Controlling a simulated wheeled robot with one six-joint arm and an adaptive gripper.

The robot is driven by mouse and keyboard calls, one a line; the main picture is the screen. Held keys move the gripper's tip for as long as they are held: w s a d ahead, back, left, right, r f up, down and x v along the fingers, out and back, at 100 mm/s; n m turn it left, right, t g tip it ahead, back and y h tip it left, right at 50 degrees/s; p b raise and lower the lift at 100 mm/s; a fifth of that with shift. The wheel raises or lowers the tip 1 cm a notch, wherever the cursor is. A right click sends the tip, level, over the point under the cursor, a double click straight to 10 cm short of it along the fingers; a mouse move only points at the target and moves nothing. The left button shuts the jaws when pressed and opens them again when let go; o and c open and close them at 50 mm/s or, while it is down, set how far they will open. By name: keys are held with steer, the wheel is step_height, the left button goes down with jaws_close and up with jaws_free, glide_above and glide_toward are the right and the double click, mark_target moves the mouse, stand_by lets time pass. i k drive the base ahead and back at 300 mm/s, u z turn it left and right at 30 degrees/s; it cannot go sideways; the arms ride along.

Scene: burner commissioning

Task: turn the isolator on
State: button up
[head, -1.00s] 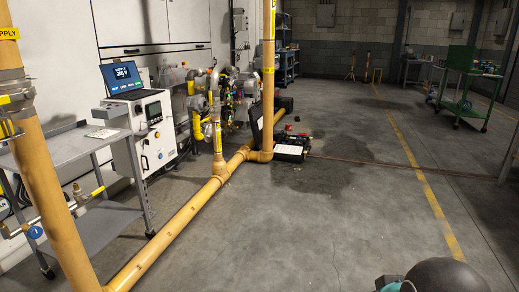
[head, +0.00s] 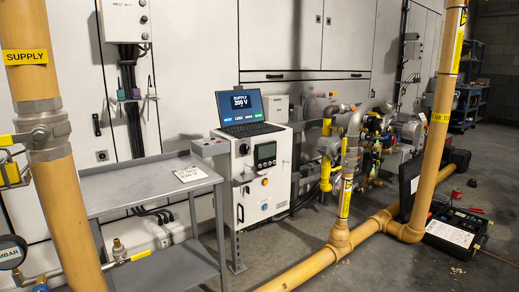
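A white control cabinet (head: 262,183) stands left of the middle, with a dark display (head: 265,156) and several small knobs and buttons on its front. One is a yellow-and-red control (head: 265,181) below the display, another a blue one (head: 264,207) lower down. A grey wall box (head: 126,20) with small controls hangs at the upper left; its label is too small to read surely. I cannot tell which control is the isolator or how it is set. My gripper is not in view.
A laptop (head: 246,108) showing a supply voltage sits on the cabinet. A grey bench (head: 140,190) stands left of it. Yellow pipes stand in front at left and right, and a low yellow pipe (head: 300,272) crosses the floor. An open black case (head: 452,232) lies at right.

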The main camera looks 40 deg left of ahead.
mark_target(244, 148)
steer(key=u, duration=0.65)
steer(key=i, duration=1.15)
steer(key=u, duration=1.45)
steer(key=i, duration=0.55)
steer(key=u, duration=0.3)
